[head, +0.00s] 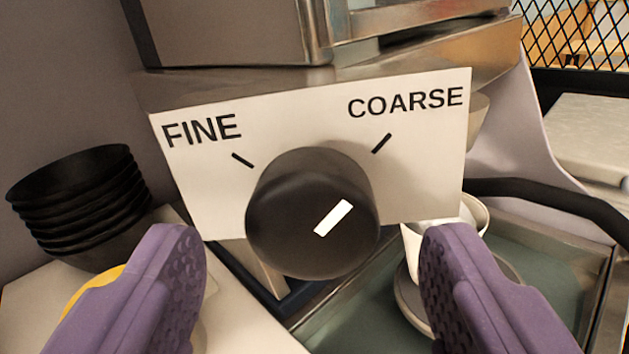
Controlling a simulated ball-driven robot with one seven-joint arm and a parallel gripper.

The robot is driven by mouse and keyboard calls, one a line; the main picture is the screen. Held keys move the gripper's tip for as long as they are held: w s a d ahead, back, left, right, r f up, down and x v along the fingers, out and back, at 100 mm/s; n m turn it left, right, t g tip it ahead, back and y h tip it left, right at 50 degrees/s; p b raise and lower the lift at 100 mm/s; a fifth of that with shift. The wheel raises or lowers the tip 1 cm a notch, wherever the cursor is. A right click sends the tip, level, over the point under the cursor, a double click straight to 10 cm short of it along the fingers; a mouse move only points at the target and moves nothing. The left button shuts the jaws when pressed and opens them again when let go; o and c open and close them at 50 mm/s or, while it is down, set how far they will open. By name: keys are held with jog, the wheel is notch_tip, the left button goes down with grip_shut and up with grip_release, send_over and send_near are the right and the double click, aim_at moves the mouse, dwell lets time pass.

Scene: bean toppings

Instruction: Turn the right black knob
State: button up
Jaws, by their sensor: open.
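A round black knob (285,225) sits on a white panel (300,125) straight ahead in the head view. The panel reads FINE at upper left and COARSE at upper right, each with a black tick. The knob's white mark points up and to the right, toward the COARSE tick. No second knob is in view. My gripper (314,270) is open, with one purple finger at lower left and one at lower right. The knob lies ahead, between the two fingers in the picture, and neither finger appears to touch it.
A stack of black bowls (80,195) stands at the left. A white cup (470,212) on a saucer stands behind my right finger, over a green-grey tray (565,265). A metal housing (230,30) overhangs the panel. A black curved bar (545,190) is at right.

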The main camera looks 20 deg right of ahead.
aim_at(312, 214)
jog(key=shift+x, duration=1.25)
jog(key=c, duration=1.1)
jog(key=shift+o, duration=0.2)
jog(key=shift+n+b, duration=0.3)
jog(key=n+b, duration=0.2)
jog(key=shift+n, duration=0.4)
jog(key=n+b, duration=0.2)
jog(key=n, duration=0.7)
jog(key=shift+r+n+g, duration=0.15)
jog(key=shift+n+g, duration=0.15)
jog(key=shift+g, duration=0.1)
jog(key=shift+n+h, duration=0.3)
jog(key=shift+n, duration=1.9)
jog(key=shift+d, duration=0.1)
